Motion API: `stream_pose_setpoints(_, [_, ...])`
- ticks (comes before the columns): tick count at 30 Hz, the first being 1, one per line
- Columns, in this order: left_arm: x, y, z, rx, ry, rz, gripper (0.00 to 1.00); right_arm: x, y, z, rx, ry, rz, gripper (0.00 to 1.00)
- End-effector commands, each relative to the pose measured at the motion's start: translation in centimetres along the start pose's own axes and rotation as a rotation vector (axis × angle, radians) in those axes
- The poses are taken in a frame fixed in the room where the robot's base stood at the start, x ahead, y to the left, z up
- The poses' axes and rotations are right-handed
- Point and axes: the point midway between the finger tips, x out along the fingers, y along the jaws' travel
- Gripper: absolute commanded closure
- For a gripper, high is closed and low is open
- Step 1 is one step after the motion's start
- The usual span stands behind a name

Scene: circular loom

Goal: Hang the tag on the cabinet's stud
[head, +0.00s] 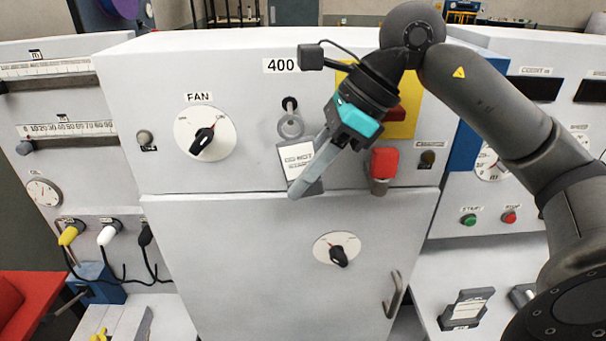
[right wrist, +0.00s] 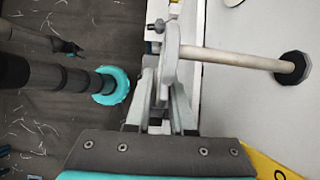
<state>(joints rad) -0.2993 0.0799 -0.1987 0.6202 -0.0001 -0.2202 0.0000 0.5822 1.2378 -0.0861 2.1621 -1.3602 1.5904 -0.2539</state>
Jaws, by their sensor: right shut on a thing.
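The white tag (head: 297,158) with dark lettering and a round grey eye at its top is in front of the cabinet (head: 230,235), under the "400" label. My right gripper (head: 310,172) is shut on the tag, with a finger across its right side. The stud (head: 289,103) has a black collar on the cabinet face and a pale rod pointing outward. In the right wrist view the rod (right wrist: 235,58) reaches the tag's edge (right wrist: 168,62) between the fingers (right wrist: 160,105). I cannot tell whether the eye is around the rod or only against its tip.
The fan dial (head: 204,133) is left of the stud. A red block (head: 384,162) and a yellow plate (head: 402,118) are close by on the right. A second dial (head: 337,250) and a door handle (head: 394,295) are lower down.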

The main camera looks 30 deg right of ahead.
Motion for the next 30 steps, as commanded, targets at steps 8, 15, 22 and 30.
stream_pose_setpoints(8, [-0.4,0.0,-0.1,0.002,0.000,0.000,0.46,-0.1,-0.8,0.0,0.001,0.000,-0.001,1.00])
stream_pose_setpoints(15, [-0.4,0.0,-0.1,0.002,0.000,0.001,0.46,0.0,-1.0,0.0,-0.001,0.000,-0.001,1.00])
stream_pose_setpoints(22, [-0.5,0.0,-0.1,0.003,0.000,0.001,0.46,0.0,-1.0,0.0,0.000,0.000,-0.001,1.00])
stream_pose_setpoints(30, [-0.6,0.0,0.0,0.003,0.000,0.001,0.46,0.0,-1.3,0.0,0.000,0.000,-0.001,1.00])
